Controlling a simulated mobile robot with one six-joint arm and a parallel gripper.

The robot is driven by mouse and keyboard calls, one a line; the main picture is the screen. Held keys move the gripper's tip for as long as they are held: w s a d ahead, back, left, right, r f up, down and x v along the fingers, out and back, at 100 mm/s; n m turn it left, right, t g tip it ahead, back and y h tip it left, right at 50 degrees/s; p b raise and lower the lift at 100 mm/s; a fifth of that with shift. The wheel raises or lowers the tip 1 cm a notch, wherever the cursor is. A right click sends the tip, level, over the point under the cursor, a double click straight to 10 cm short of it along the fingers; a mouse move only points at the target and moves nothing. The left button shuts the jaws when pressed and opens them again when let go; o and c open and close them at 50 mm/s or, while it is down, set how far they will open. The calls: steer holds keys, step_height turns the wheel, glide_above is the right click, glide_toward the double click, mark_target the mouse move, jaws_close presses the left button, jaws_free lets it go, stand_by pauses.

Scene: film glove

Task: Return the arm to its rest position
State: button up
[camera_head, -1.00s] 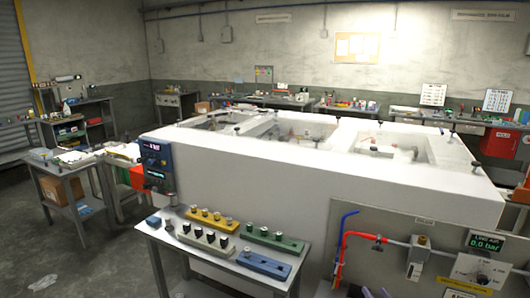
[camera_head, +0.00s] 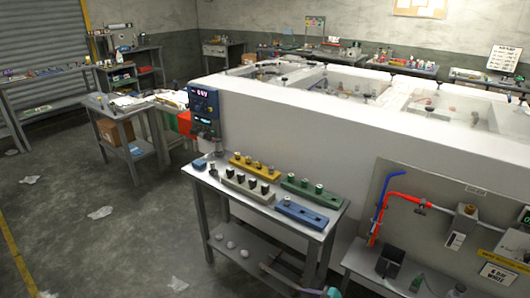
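My arm and my gripper do not show in the head view, so I cannot see the arm's pose or whether the gripper is open. The nearest furniture is a small grey table (camera_head: 202,178) in the middle. It carries a yellow block (camera_head: 254,166), a pale block (camera_head: 247,189) and a green block (camera_head: 312,193), each with a row of knobs or parts. A blue block (camera_head: 301,215) lies at its front right.
A large white enclosure (camera_head: 300,115) with open-topped bays stands behind the table. A pipe panel (camera_head: 450,215) with red and blue tubing is at the right. Crumpled scraps (camera_head: 100,212) lie on the open floor at the left. A side table (camera_head: 122,108) stands further back.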

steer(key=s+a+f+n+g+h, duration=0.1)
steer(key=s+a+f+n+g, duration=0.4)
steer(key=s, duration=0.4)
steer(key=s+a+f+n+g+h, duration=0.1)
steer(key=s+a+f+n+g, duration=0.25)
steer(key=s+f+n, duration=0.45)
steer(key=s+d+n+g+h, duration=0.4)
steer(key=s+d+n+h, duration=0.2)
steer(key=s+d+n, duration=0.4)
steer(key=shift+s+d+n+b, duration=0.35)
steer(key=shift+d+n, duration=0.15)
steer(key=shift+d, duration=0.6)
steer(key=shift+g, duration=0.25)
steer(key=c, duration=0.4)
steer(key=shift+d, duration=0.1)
